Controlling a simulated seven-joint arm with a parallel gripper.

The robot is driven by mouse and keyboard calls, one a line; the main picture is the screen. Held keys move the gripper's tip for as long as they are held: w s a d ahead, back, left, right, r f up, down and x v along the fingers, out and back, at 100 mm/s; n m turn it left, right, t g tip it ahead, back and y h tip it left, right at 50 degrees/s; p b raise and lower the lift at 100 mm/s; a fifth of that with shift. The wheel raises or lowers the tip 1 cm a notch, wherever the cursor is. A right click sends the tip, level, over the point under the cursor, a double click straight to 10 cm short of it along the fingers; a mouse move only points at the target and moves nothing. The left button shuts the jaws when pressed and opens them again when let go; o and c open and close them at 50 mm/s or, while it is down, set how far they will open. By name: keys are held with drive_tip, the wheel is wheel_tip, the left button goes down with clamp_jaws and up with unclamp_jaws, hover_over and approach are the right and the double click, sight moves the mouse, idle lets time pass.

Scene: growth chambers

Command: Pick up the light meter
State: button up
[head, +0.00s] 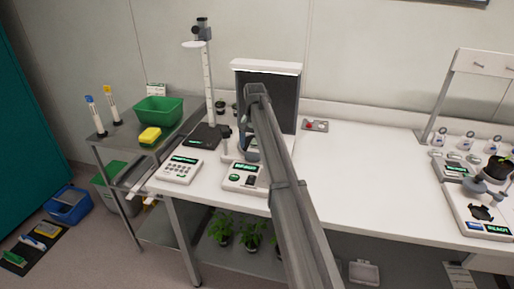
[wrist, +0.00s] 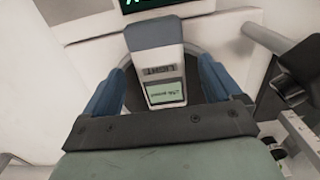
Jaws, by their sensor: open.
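The light meter (wrist: 154,36) shows in the wrist view as a small upright device with a grey top, a pale front marked LIGHT and a small greenish screen. My gripper (wrist: 160,66) is open, with one blue finger on each side of the meter. In the head view my arm covers the spot, and the meter cannot be made out there.
A white device with a green display (head: 244,179) sits at the bench front, beside a keypad device (head: 179,170). A dark-fronted chamber (head: 284,98) stands behind my arm. A tall stand (head: 208,85) is at its left. The bench middle (head: 365,175) is clear.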

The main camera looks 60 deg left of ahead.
drive_tip(key=shift+f, duration=0.8)
drive_tip(key=shift+c, duration=0.4)
drive_tip(key=shift+r, duration=0.1)
drive_tip(key=c, duration=1.3)
